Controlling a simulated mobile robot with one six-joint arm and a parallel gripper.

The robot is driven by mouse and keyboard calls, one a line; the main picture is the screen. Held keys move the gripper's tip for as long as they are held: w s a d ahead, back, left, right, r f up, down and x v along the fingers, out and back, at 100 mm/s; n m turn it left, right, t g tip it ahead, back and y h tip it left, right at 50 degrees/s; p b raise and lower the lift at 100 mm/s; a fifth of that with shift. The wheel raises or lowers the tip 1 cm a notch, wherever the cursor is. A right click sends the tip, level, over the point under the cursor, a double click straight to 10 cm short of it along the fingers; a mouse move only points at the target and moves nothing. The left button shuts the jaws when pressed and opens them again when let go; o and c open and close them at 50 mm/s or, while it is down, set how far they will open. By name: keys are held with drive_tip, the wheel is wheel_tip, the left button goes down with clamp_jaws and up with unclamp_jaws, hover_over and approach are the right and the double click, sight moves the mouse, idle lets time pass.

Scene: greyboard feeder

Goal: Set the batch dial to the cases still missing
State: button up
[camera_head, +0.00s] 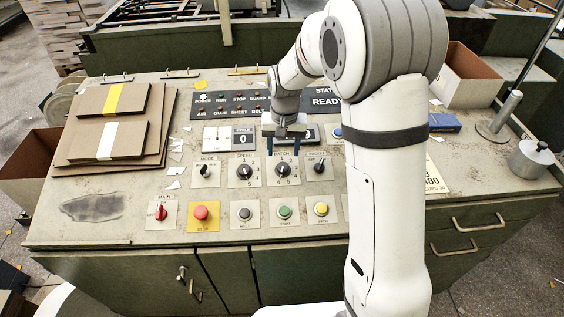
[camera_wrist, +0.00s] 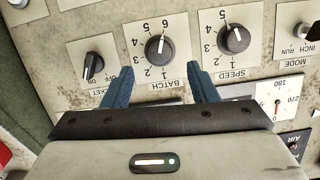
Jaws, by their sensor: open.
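The batch dial (camera_head: 283,169) is a round black knob on a pale plate marked 1 to 6. It also shows in the wrist view (camera_wrist: 158,48), upside down, its white pointer line towards the 6 side; the exact setting is hard to tell. My gripper (camera_head: 284,146) is open and empty, with blue fingers, just behind the dial. In the wrist view my gripper (camera_wrist: 160,86) has its fingertips apart, short of the knob and not around it. No count of missing cases is readable; a display behind my gripper is partly hidden.
The speed dial (camera_head: 244,170) is left of the batch dial, and a socket switch (camera_head: 319,166) is right. A cycle display (camera_head: 243,138) reads 0. The status panel (camera_head: 325,101) reads READY. A red stop button (camera_head: 201,212) and other buttons line the front. Greyboard stacks (camera_head: 110,130) lie left.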

sight(283, 167)
wheel_tip(283, 167, down, 7)
drive_tip(key=shift+r, duration=0.1)
drive_tip(key=shift+c, duration=0.4)
drive_tip(key=shift+a, duration=0.1)
drive_tip(key=c, duration=0.9)
